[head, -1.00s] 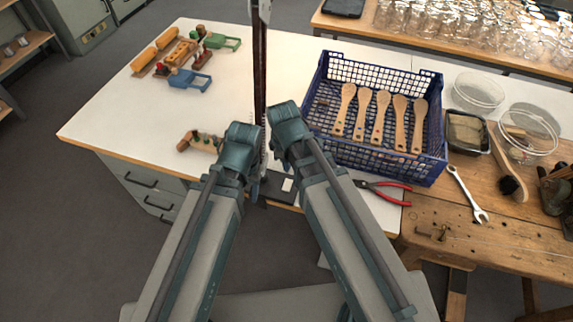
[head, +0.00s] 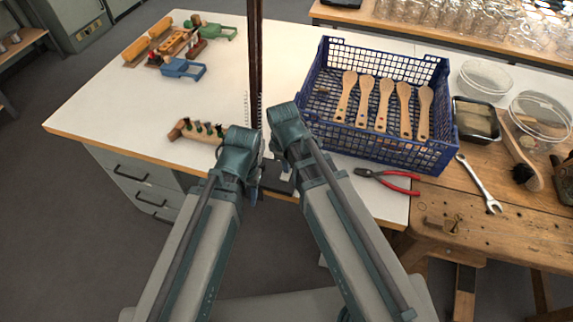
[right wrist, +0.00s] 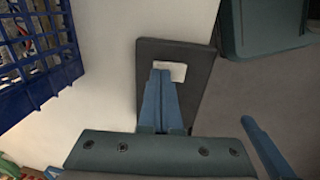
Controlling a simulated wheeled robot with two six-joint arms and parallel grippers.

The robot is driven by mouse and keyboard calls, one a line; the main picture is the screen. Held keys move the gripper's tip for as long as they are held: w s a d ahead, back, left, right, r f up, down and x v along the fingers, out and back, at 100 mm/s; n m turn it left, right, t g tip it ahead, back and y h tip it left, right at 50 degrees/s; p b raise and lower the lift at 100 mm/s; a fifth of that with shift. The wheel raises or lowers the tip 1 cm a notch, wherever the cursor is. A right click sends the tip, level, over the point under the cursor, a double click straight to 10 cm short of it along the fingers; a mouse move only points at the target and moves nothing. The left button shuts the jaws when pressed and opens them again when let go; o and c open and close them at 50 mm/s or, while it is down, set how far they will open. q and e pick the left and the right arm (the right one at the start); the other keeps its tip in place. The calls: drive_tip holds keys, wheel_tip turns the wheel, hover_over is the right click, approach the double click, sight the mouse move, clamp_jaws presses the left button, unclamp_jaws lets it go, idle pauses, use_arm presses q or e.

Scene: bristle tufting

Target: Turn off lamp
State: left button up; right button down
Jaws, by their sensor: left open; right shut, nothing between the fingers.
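The lamp shows in the head view as a dark upright post (head: 255,55); its top is out of view. A dark flat plate with a pale rectangular patch lies at the table's front edge, partly hidden by my arms; I take it for the lamp's base (right wrist: 195,100). The pale patch (right wrist: 176,66) may be its switch. My right gripper (right wrist: 161,74) is shut and empty, its tips over the patch in the right wrist view; I cannot tell whether they touch it. My left gripper (head: 253,192) is open and empty, beside the plate.
A blue crate (head: 375,147) with several wooden brushes stands right of the post. Red-handled pliers (head: 390,182) and a wrench (head: 480,185) lie near the front. A wooden block with pegs (head: 192,131) sits left of my left gripper.

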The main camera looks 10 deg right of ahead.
drive_tip(key=shift+f, duration=0.2)
drive_tip(key=shift+s, duration=0.15)
drive_tip(key=shift+s+a+r, duration=0.15)
drive_tip(key=shift+s+a, duration=0.2)
drive_tip(key=shift+s, duration=0.25)
drive_tip(key=shift+r, duration=0.15)
wheel_tip(320, 180, up, 14)
drive_tip(key=s+p, duration=0.1)
drive_tip(key=p, duration=1.2)
drive_tip(key=shift+s+a+p, duration=0.25)
drive_tip(key=shift+a+p, duration=0.1)
drive_tip(key=shift+p, duration=0.05)
drive_tip(key=shift+f, duration=0.2)
